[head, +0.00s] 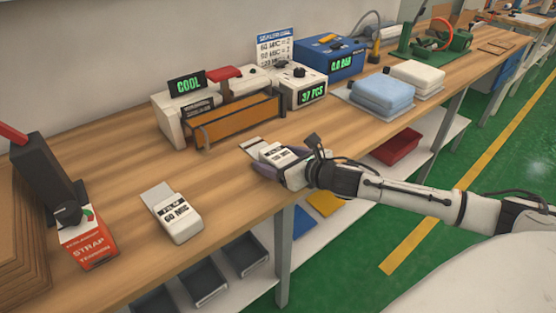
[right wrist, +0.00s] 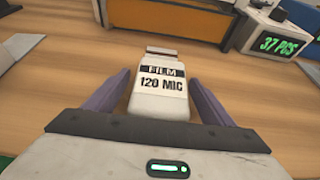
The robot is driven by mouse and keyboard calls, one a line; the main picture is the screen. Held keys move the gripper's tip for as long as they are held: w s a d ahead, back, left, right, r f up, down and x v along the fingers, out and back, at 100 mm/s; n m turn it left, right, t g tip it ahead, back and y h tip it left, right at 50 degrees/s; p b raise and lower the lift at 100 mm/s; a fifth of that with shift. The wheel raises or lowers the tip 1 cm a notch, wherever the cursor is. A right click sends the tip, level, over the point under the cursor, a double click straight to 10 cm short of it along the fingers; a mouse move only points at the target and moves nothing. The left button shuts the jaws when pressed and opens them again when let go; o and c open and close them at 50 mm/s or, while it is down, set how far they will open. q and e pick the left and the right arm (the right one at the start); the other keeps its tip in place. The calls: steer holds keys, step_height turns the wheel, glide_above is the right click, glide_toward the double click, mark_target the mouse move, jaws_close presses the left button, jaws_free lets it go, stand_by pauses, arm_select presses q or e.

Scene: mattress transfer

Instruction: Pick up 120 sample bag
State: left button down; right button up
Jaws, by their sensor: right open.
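The 120 sample bag (right wrist: 160,86) is a small white packet marked "FILM 120 MIC" in the right wrist view. It lies on the wooden bench and also shows in the head view (head: 272,151). My right gripper (right wrist: 158,92) is open, with one purple finger on each side of the bag; I see gaps between the fingers and the bag. In the head view my right gripper (head: 278,166) reaches in from the right at the bench's front edge. A similar white bag marked "60 MIC" (head: 178,216) lies farther left. My left gripper is not in view.
Behind the bag stand an orange-fronted sealer (head: 238,122) with a "COOL" sign (head: 187,84) and a white counter (head: 301,88) reading "37 PCS". Folded blue (head: 382,94) and white (head: 417,77) stacks lie to the right. A red "STRAP" box (head: 88,243) stands at left.

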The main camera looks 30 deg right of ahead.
steer(key=shift+c, duration=0.6)
steer(key=c, duration=1.1)
steer(key=shift+r, duration=0.15)
